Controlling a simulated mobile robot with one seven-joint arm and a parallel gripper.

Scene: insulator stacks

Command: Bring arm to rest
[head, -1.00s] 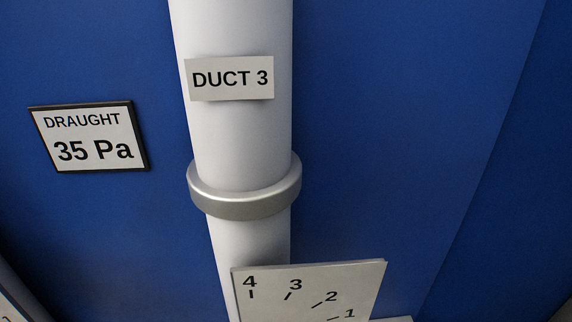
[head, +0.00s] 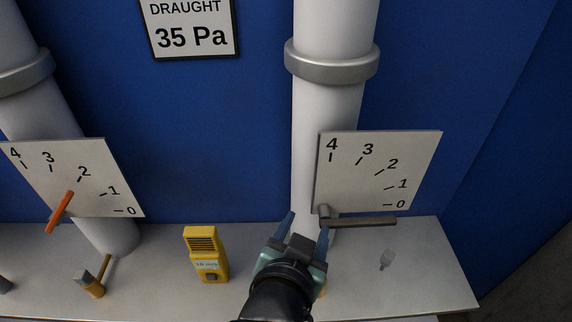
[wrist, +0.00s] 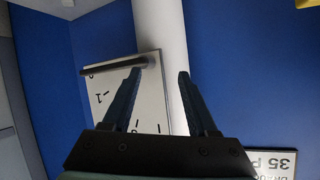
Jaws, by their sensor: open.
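My gripper (head: 308,222) is in the lower middle of the head view, over the shelf and in front of the right duct. Its two blue fingers are apart, with nothing seen held between them. The right dial plate (head: 410,165) stands just beyond it. The dial's dark grey lever (head: 365,222) lies about level, pointing right, just below the 0 mark; its pivot end is close to the right finger. In the wrist view the spread fingers (wrist: 160,74) point toward the white duct (wrist: 163,30), and the lever (wrist: 105,66) passes by the left finger; contact cannot be told.
A yellow meter (head: 206,254) stands on the shelf (head: 430,285) left of my gripper. A left dial plate (head: 110,182) has an orange lever (head: 60,212). Right of the pale object is clear.

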